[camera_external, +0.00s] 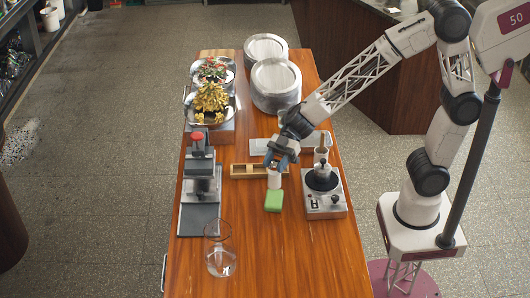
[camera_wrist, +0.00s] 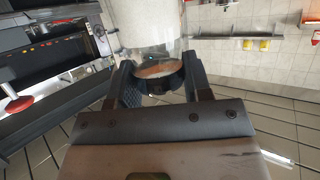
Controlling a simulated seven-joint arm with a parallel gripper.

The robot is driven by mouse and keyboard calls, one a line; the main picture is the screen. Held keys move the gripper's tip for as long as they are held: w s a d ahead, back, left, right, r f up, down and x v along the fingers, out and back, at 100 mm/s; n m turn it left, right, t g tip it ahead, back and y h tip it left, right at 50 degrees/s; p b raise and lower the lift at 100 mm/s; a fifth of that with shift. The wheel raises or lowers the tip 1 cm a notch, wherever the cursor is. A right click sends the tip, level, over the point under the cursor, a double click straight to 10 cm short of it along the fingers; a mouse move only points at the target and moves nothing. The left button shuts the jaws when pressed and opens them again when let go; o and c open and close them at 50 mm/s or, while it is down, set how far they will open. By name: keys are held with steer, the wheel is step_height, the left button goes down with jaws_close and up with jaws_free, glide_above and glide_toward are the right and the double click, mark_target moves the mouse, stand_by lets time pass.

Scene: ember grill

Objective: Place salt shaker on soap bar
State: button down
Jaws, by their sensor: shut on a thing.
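The white salt shaker (camera_external: 274,180) is upright in the external view, held by my gripper (camera_external: 280,160). In the wrist view the pale shaker (camera_wrist: 148,32) sits between my two fingers (camera_wrist: 157,82), which are shut on it. The green soap bar (camera_external: 273,202) lies on the wooden table, just below the shaker in the external view. I cannot tell whether the shaker's base touches the soap or hangs above or behind it. The soap bar does not show in the wrist view.
A wooden box (camera_external: 245,171) lies just left of the shaker. A grey press (camera_external: 200,185) and a clear glass vessel (camera_external: 219,255) are further left. The table front (camera_external: 300,265) is clear.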

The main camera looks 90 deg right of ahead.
mark_target(275, 174)
steer(key=shift+f, duration=0.55)
steer(key=shift+f, duration=1.85)
steer(key=shift+f, duration=0.1)
steer(key=c, duration=0.5)
jaws_free()
steer(key=shift+c, duration=0.2)
steer(key=v, duration=1.2)
